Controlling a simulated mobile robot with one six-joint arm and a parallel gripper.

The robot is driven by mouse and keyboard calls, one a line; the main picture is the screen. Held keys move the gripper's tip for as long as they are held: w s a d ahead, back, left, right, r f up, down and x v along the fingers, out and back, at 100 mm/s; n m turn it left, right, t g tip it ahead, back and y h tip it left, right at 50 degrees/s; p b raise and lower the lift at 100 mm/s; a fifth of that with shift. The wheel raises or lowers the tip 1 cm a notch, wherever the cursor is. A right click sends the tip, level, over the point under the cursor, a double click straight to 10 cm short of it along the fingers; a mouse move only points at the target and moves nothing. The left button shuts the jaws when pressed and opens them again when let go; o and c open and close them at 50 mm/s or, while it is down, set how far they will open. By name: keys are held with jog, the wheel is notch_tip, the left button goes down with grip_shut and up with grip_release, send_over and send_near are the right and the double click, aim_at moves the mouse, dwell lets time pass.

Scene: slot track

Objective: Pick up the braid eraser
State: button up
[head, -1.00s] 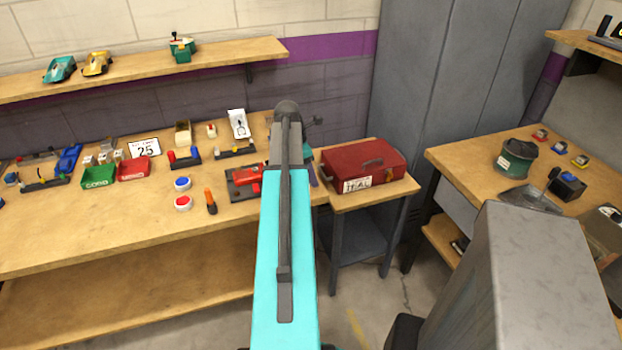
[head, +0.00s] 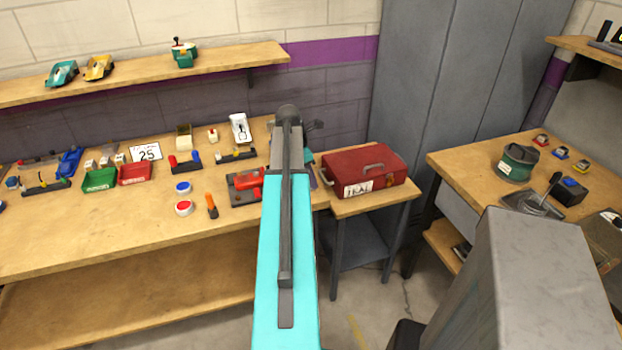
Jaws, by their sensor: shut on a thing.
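My arm's turquoise link and grey elbow fill the middle of the head view and point away over the bench. My gripper is hidden behind the arm; only a small dark part shows beside its far end, and I cannot tell what it is. I cannot pick out the braid eraser with certainty in this view. Small items stand at the back of the workbench (head: 100,225), among them a small white and red piece (head: 212,135) and a white card with a dark shape (head: 239,127). A red item (head: 247,180) lies on a dark base just left of the arm.
A red toolbox (head: 362,170) stands on a small side table right of the arm. Green (head: 99,180) and red (head: 136,173) bins sit on the bench's left. A green pot (head: 517,163) stands on the right bench. The workbench's front left is clear.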

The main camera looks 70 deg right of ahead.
jog(key=shift+r+b, duration=0.5)
jog(key=shift+r, duration=1.2)
jog(key=s+a+r+b, duration=0.1)
jog(key=a+b, duration=0.1)
jog(key=a, duration=1.4)
jog(key=shift+s+r, duration=0.2)
jog(key=shift+s, duration=0.15)
